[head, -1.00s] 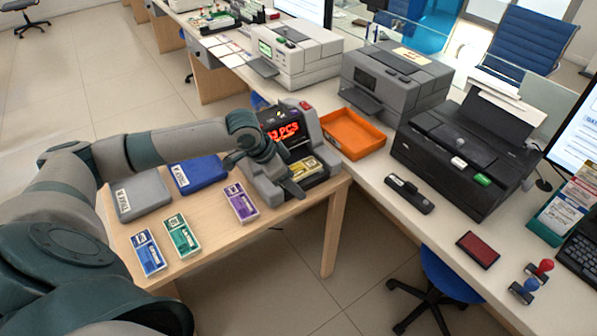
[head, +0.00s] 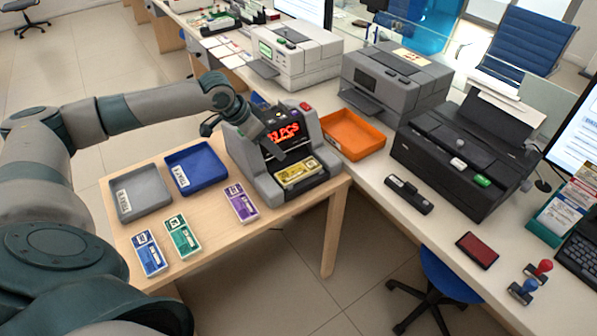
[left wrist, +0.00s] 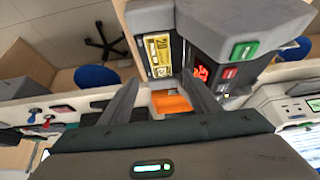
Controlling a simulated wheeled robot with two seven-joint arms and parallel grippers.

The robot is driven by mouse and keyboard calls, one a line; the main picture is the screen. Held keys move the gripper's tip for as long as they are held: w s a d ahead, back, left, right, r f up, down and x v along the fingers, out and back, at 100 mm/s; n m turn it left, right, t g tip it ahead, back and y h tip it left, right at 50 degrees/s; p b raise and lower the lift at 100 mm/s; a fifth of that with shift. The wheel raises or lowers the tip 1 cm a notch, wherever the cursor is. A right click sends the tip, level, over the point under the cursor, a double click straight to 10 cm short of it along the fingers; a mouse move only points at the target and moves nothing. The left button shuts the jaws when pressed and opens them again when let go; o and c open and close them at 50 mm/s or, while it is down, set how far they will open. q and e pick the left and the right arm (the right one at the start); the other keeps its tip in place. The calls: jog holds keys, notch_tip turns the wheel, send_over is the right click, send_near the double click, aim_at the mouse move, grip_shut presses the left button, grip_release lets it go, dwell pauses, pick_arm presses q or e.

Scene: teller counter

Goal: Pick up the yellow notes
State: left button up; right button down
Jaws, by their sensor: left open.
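The yellow notes (head: 297,173) lie in the front slot of the grey note counter (head: 262,180), whose display is lit red. They also show in the left wrist view (left wrist: 158,50), beyond the fingers. My left gripper (head: 273,150) is in front of the counter's upper face, above and behind the notes. In the left wrist view my left gripper (left wrist: 163,95) has its two fingers spread apart with nothing held between them. My right gripper is in neither view.
A grey tray (head: 160,210) and a blue tray (head: 213,183) stand left of the counter. Purple (head: 241,203), green (head: 183,236) and blue (head: 149,253) note bundles lie on the table. An orange tray (head: 377,150) stands to the right.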

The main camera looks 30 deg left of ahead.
pick_arm(q)
jog(key=p, duration=0.3)
send_near(297, 171)
jog(key=shift+x, duration=0.8)
jog(key=shift+w+f, duration=0.3)
jog(key=shift+f, duration=0.15)
jog(key=shift+f, duration=0.1)
jog(key=shift+w+d+f+p, duration=0.2)
jog(key=shift+w+f+p, duration=0.2)
jog(key=shift+f, duration=0.05)
jog(key=p+x, duration=0.1)
jog(key=x, duration=0.2)
jog(key=shift+w+f, duration=0.2)
jog(key=shift+f, duration=0.2)
